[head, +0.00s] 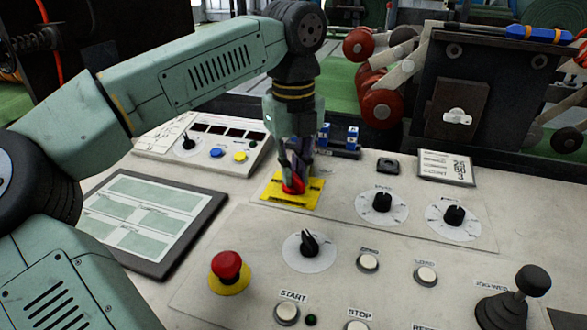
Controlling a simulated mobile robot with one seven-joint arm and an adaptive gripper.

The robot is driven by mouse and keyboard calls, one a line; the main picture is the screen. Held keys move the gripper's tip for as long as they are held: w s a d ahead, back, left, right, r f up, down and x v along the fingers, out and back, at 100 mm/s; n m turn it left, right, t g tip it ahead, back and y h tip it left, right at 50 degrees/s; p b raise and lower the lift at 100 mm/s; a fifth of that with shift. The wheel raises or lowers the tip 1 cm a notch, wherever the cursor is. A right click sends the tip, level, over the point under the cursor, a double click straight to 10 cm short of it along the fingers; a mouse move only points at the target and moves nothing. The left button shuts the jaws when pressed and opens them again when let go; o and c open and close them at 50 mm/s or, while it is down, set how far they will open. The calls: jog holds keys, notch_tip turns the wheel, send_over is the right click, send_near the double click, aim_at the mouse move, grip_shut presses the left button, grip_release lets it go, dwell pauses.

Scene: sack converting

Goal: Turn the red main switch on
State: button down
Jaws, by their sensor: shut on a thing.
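The red main switch (293,187) sits on a yellow plate (309,197) on the control panel, near the middle of the head view. My gripper (296,178) reaches down onto it from above and is shut on its red handle. The fingers hide much of the handle, so I cannot tell its exact turn angle. The plate's lettering is partly covered and too small to read.
A red emergency button (227,265) and a black knob (309,243) stand in front. Two dials (382,203) are to the right, a joystick (533,281) at the front right. A flat screen (143,217) lies left. Blue-topped parts (352,136) stand close behind my gripper.

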jog(key=shift+m, duration=0.3)
jog(key=m, duration=0.3)
jog(key=shift+m, duration=0.3)
jog(key=m, duration=0.4)
jog(key=shift+m+p, duration=0.3)
jog(key=shift+p, duration=0.1)
jog(key=m, duration=0.4)
jog(key=shift+m, duration=0.3)
jog(key=shift+m+p, duration=0.4)
jog(key=shift+m, duration=1.8)
jog(key=c, duration=1.7)
grip_release()
